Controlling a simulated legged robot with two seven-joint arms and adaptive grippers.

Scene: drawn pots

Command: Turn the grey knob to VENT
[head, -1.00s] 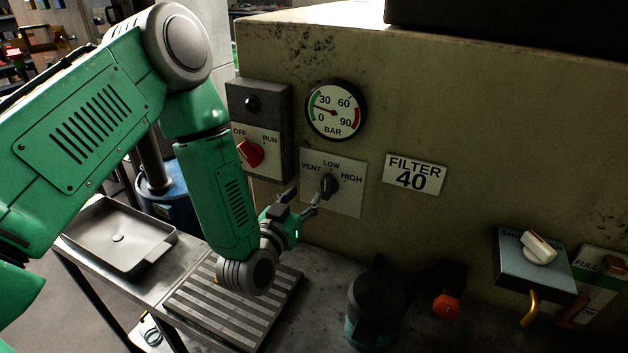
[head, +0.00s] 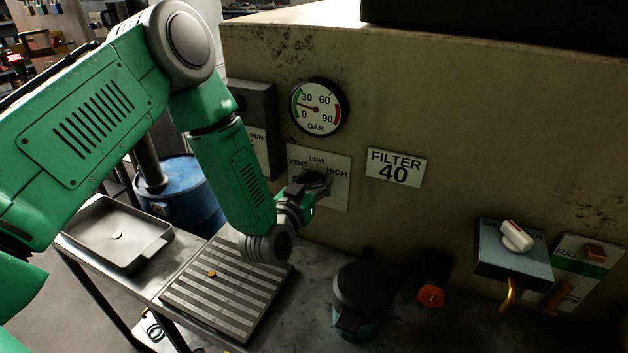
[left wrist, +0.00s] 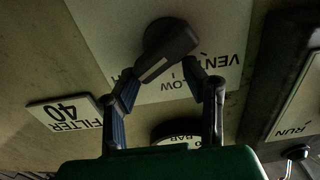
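The grey knob (head: 322,182) sits on a pale plate (head: 336,194) marked VENT, LOW and HIGH on the beige housing. My left gripper (head: 314,186) is at the plate and partly covers the knob. In the left wrist view the plate is upside down. There the dark knob (left wrist: 168,46) has a white line at its lower-left end, slanting toward the HIGH side. HIGH is mostly hidden by a finger. My right gripper is not in view.
A gauge (head: 318,106) is above the plate, and a FILTER 40 label (head: 396,167) is to its right. A RUN switch box (head: 256,115) is left, partly behind my arm. Below stand a dark canister (head: 360,290) and an orange-ended fitting (head: 431,295). A white-handled knob (head: 516,236) is far right.

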